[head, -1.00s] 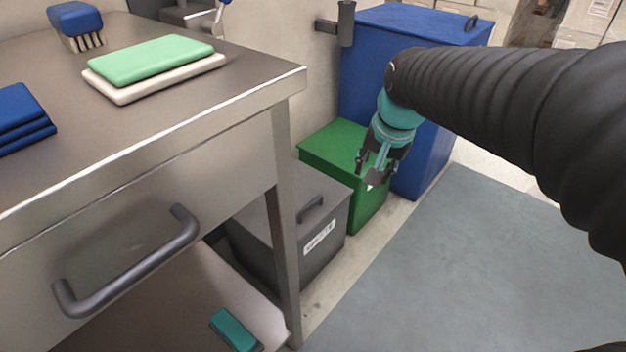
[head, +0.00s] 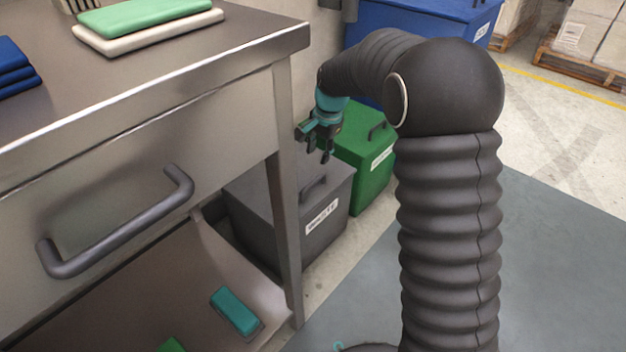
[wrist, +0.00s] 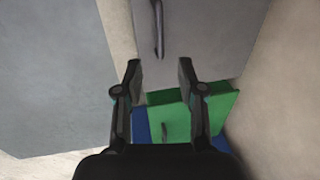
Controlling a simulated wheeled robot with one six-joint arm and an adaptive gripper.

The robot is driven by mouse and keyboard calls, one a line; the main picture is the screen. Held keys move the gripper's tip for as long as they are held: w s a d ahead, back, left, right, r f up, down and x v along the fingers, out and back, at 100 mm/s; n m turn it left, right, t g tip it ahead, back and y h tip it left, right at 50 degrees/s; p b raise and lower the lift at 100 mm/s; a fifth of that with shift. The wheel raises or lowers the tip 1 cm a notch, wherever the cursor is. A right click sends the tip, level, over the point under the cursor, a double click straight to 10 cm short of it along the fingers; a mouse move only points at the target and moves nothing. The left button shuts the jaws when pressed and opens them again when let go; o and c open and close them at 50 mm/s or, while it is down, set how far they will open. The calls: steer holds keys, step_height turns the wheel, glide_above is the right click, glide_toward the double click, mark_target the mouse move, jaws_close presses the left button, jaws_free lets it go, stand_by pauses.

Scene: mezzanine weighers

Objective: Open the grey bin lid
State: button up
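The grey bin (head: 275,228) stands on the floor beside the steel bench leg, which hides part of it. Its grey lid (head: 330,172) lies flat and shut, with a dark bar handle (head: 313,186) and a white label on the front below it. In the wrist view the grey lid (wrist: 205,35) and its handle (wrist: 158,28) are ahead of the fingers. My gripper (head: 314,146) points down above the back of the grey bin, near the green bin. In the wrist view my gripper (wrist: 157,68) has its fingers apart with nothing between them.
A green bin (head: 375,180) stands right behind the grey one, and a blue bin (head: 440,28) is beyond it. The bench (head: 150,110) with its drawer handle (head: 120,228) is close on the left. The floor mat (head: 560,250) at right is clear.

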mark_target(311, 183)
steer(key=f, duration=0.4)
steer(key=w+a+f+b, duration=0.1)
steer(key=f, duration=0.7)
steer(key=shift+w+a+b, duration=0.15)
steer(key=shift+a+b, duration=0.15)
steer(key=shift+a, duration=0.1)
jaws_close()
